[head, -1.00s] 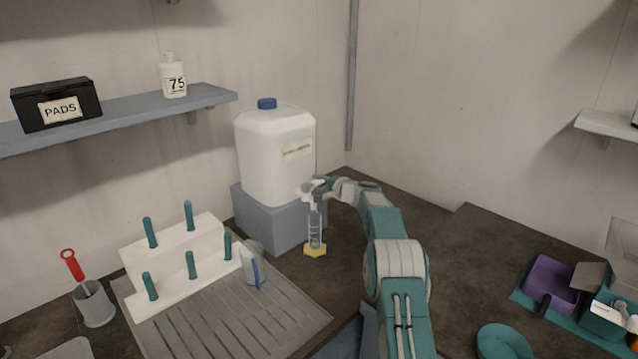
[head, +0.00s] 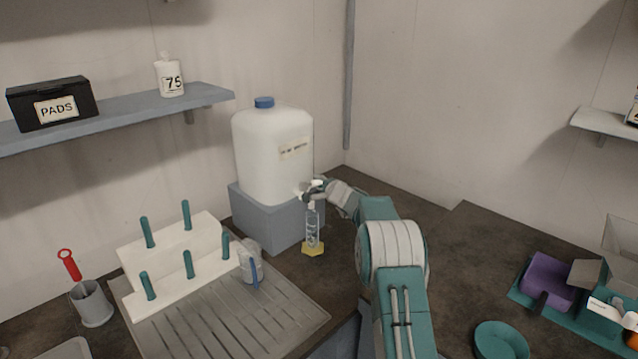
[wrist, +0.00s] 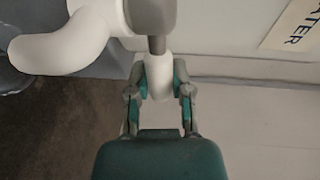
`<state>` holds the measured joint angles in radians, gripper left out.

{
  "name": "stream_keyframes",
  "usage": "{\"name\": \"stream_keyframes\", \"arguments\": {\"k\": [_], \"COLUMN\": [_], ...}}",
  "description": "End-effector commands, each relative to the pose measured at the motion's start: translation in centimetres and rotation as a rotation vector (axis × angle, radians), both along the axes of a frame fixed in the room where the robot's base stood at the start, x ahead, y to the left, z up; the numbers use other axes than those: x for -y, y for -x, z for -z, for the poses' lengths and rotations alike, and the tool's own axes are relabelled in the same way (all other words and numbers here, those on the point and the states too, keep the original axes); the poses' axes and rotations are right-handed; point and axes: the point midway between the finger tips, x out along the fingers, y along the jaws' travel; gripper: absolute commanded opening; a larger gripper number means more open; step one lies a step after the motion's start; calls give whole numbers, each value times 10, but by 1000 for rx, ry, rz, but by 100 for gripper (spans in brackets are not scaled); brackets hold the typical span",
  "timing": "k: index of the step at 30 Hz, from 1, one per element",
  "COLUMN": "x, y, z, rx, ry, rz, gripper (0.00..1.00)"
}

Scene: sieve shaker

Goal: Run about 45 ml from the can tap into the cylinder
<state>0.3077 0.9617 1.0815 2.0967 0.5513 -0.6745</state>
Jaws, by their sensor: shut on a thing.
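The white can (head: 272,150) with a blue cap stands on a grey block (head: 262,219). Its white tap (wrist: 92,28) shows in the wrist view, with the spout curving to the left. My gripper (wrist: 160,82) is shut on the white tap lever (wrist: 157,70). In the head view my gripper (head: 312,190) is at the tap, low on the can's right side. The clear cylinder (head: 312,228) stands upright on its yellow base below the tap. The liquid level in it cannot be read.
A ribbed drainer (head: 235,325) with a white peg rack (head: 165,265) and a clear beaker (head: 250,262) lies left of the cylinder. A grey cup (head: 93,305) is far left. A teal dish (head: 502,342) and a purple item (head: 546,280) are at right. The counter behind my arm is clear.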

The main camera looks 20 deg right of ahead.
Motion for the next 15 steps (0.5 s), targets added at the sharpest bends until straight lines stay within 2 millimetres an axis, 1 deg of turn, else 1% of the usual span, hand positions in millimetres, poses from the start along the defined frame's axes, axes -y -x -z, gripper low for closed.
{"name": "stream_keyframes", "arguments": {"k": [1,2,3,5,6,15], "x": [-1,-1,-1,-1,-1,0], "y": [0,0,0,0,0,1], "z": [5,5,5,5,5,2], "rx": [-8,-8,-8,-8,-8,-3], "ry": [-1,-1,-1,-1,-1,-1], "rz": [-1,-1,-1,-2,-2,-1], "gripper": [0,0,32,59,64,64]}}
